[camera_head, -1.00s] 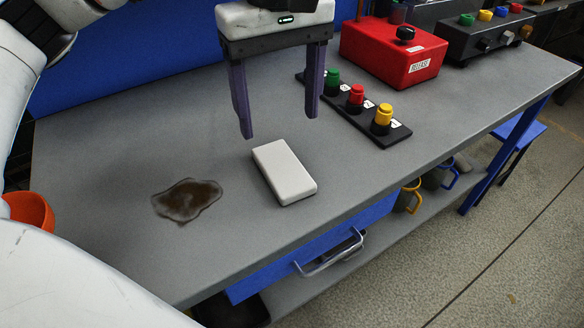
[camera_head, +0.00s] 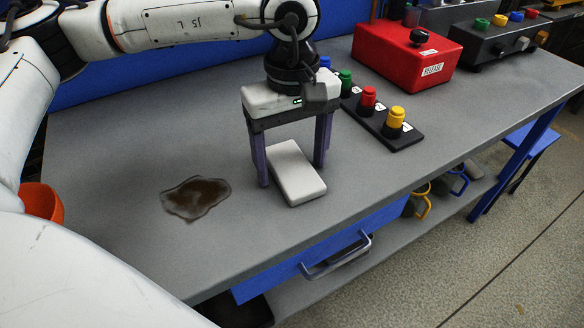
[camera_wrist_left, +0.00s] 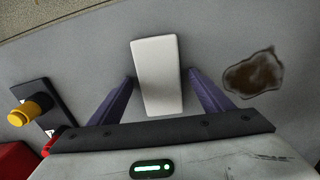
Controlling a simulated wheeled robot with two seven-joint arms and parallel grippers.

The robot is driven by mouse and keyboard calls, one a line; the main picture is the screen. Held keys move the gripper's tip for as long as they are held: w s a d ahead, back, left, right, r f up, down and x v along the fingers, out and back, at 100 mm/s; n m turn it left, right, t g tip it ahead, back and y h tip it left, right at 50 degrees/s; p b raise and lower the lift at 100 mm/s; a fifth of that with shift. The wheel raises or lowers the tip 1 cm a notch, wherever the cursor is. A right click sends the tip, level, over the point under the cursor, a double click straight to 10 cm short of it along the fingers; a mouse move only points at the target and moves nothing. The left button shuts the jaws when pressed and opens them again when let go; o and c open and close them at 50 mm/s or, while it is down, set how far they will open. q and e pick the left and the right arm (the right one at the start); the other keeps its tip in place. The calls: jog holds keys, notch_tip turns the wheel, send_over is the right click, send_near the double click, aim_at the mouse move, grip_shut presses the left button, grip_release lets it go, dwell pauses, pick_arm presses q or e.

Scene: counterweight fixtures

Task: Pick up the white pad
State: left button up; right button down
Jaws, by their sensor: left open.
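The white pad (camera_head: 297,178) is a rounded block lying flat on the grey bench, near its front edge. It also shows in the left wrist view (camera_wrist_left: 157,75). My left gripper (camera_head: 293,174) is open, with its purple fingers pointing down on either side of the pad's far part. In the left wrist view the fingertips (camera_wrist_left: 160,77) flank the pad, with a gap visible on the right and little or none on the left. I cannot tell whether a finger touches it. My right gripper is not in view.
A dark brown spill (camera_head: 195,197) lies left of the pad. A black strip with coloured buttons (camera_head: 396,140) is to the right, with a red release box (camera_head: 405,57) behind it. An orange cup (camera_head: 42,202) is at the left edge. A drawer handle (camera_head: 335,256) juts below the bench.

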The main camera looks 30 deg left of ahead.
aim_at(292, 166)
pick_arm(q)
jog(key=shift+c, duration=0.2)
jog(key=c, duration=1.1)
jog(key=shift+r, duration=0.1)
notch_tip(292, 166, up, 10)
